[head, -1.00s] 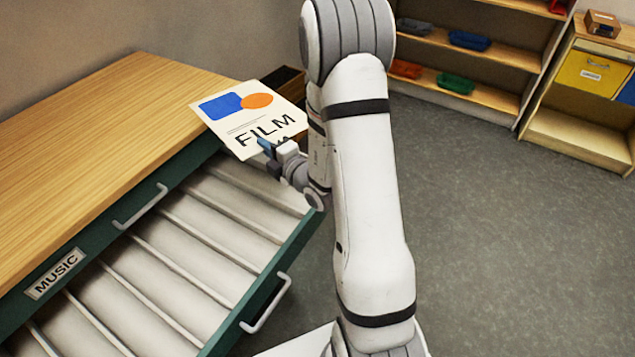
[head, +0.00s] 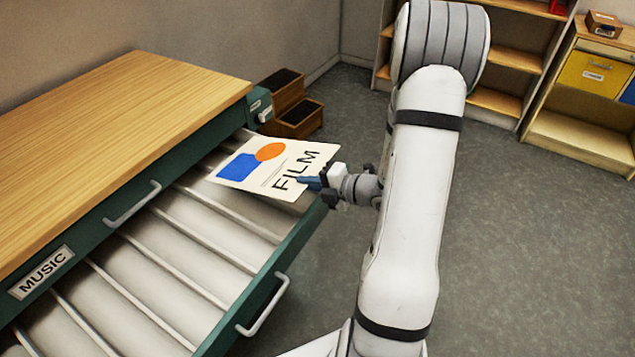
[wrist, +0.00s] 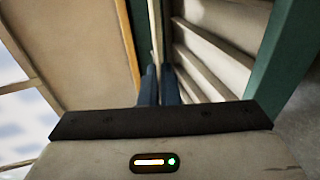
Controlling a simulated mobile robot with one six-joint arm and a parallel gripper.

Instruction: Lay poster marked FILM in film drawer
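The cream poster marked FILM (head: 262,178), with a blue shape and an orange oval, is in the head view above the far end of the open drawer (head: 165,268). My gripper (head: 312,182) is shut on the poster's right edge, beside the printed word. The poster looks roughly flat, slightly tilted; the head view does not show clearly whether it touches the drawer. In the wrist view my gripper's blue fingers (wrist: 158,88) are close together with the poster's thin edge (wrist: 157,45) between them. The drawer's ribbed floor also shows in the wrist view (wrist: 205,55).
The cabinet's wooden top (head: 110,130) lies left of the drawer. A MUSIC label (head: 42,272) and a handle (head: 132,204) are on the front above the open drawer. Small wooden steps (head: 298,118) stand behind the cabinet. Shelves (head: 575,140) are at the back right; open floor lies right.

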